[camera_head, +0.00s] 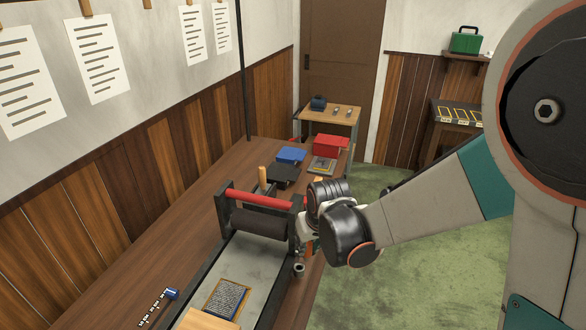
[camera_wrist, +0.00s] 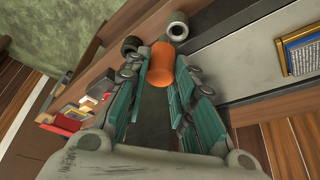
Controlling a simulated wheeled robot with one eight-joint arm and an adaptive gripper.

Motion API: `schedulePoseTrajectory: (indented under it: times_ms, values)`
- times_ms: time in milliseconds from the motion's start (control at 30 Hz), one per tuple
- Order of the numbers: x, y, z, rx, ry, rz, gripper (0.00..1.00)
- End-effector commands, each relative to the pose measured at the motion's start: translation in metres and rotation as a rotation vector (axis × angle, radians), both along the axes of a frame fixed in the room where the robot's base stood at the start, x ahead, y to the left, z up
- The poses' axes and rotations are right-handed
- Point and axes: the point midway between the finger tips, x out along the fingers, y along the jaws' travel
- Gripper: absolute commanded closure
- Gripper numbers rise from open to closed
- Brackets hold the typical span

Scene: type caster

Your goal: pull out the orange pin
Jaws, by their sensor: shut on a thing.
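The orange pin (camera_wrist: 161,62) shows in the wrist view as a rounded orange cylinder at the upper middle. My gripper (camera_wrist: 158,72) has its teal fingers on either side of the pin and is shut on it. The fingers hide part of the pin. In the head view my wrist and gripper (camera_head: 307,243) are at the right side of the press, beside its bed. The pin is hard to make out there.
The press has a red bar (camera_head: 262,198), a dark roller (camera_head: 258,223) and a pale bed (camera_head: 244,262) with a framed type block (camera_head: 227,298). A blue box (camera_head: 291,155) and red box (camera_head: 331,144) stand farther along the bench. Green floor (camera_head: 400,270) lies open at right.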

Motion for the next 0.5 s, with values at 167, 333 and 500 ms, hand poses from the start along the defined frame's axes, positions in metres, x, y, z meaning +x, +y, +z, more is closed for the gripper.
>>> schedulePoseTrajectory:
  times_ms: [167,333,500]
  values:
    - [-0.005,-0.055,-0.035,0.0,0.0,-0.106,1.0]
    - [-0.019,-0.109,-0.067,0.0,0.0,-0.213,1.0]
    - [-0.03,-0.137,-0.082,-0.001,0.0,-0.275,1.0]
